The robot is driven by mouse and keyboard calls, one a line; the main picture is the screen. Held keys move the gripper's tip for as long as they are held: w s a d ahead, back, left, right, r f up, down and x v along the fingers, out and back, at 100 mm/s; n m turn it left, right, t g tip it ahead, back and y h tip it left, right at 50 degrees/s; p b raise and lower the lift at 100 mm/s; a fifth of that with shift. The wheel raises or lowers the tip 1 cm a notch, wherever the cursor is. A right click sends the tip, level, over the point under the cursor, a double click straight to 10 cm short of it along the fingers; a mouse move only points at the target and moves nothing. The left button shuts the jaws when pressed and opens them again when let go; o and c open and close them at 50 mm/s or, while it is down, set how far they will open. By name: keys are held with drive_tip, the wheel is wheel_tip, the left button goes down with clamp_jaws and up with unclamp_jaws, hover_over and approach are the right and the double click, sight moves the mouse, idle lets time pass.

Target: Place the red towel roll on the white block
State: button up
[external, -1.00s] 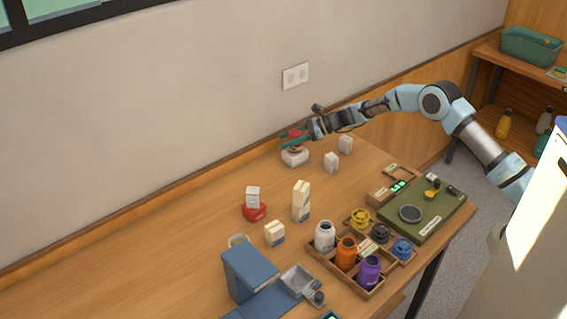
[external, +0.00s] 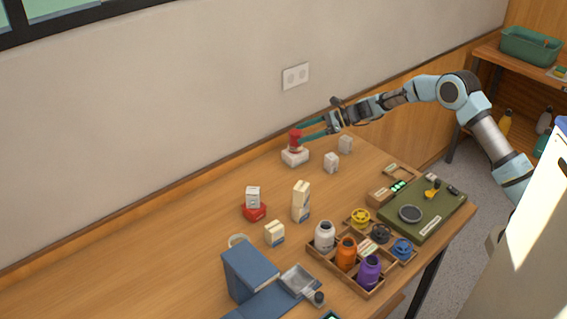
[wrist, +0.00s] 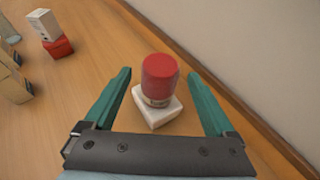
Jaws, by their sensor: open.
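The red towel roll (external: 295,137) stands upright on the white block (external: 295,157) near the wall, at the back of the table. In the wrist view the red towel roll (wrist: 159,78) sits on top of the white block (wrist: 157,113), with a pale band at its lower end. My gripper (external: 312,132) is open and empty, just to the right of the roll in the external view. In the wrist view my gripper's (wrist: 160,88) teal fingers are spread wide, one on each side of the roll and apart from it.
Two small white blocks (external: 331,162) stand right of the roll. A white box on a red block (external: 254,212), cream cartons (external: 301,201) and a wooden tray of bottles (external: 344,278) stand nearer. The wall runs close behind the roll.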

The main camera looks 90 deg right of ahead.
drive_tip(key=b+v, duration=0.1)
drive_tip(key=v, duration=0.4)
drive_tip(key=shift+s+r, duration=0.1)
drive_tip(key=shift+s, duration=0.2)
